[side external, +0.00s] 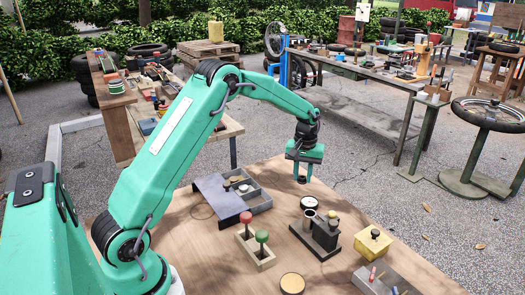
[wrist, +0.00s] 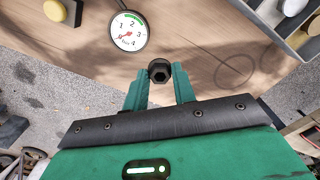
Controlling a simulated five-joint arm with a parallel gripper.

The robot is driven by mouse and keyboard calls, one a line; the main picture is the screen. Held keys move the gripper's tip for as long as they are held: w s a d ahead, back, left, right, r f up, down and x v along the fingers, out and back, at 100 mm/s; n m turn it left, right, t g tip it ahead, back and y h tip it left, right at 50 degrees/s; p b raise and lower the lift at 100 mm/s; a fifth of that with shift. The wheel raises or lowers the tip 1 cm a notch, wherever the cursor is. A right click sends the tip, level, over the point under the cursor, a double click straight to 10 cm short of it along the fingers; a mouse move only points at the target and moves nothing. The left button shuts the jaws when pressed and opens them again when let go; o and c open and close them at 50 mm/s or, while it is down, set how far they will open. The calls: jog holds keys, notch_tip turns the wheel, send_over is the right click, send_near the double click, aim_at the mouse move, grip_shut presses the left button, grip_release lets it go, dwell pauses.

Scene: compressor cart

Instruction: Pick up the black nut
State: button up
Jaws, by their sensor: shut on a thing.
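In the side external view my gripper (side external: 302,173) points down above the far part of the wooden table (side external: 190,243). The nut (side external: 302,179) shows there as a small dark shape at the fingertips, held clear of the tabletop.
Red and green knobs on a wooden block (side external: 256,257), a yellow block (side external: 372,246) and a tan disc (side external: 292,283) stand around.

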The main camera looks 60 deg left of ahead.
jog(key=s+d+r, duration=0.2)
jog(key=d+r, duration=0.3)
jog(key=d, duration=0.3)
jog(key=shift+s+d, duration=0.15)
jog(key=shift+d, duration=0.1)
jog(key=shift+a+r, duration=0.1)
